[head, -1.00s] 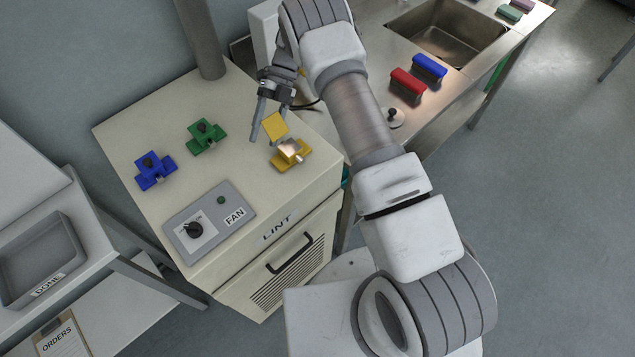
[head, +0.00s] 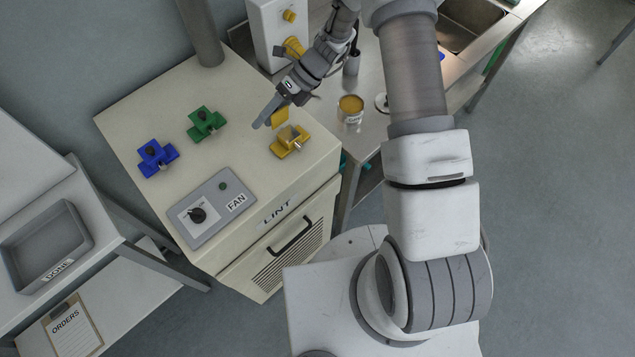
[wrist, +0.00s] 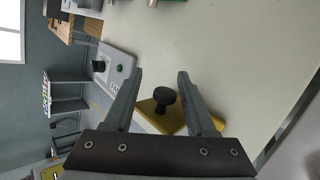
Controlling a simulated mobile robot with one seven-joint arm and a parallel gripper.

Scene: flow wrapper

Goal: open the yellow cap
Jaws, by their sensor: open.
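The yellow cap (head: 280,117) stands swung up at the far side of its yellow base (head: 287,148), with the base's pale metallic top exposed. My gripper (head: 268,118) is beside the raised cap and partly hides it in the head view. In the wrist view the yellow cap (wrist: 150,107) and its black knob (wrist: 165,97) show between the two open fingers of my gripper (wrist: 160,72). The fingers look apart from the knob. I cannot tell whether a finger touches the cap plate.
A green cap (head: 205,122) and a blue cap (head: 155,157) sit lowered on the same cream LINT cabinet (head: 130,110). A FAN control box (head: 211,208) is at its front. A can with yellow contents (head: 350,108) stands on the counter to the right.

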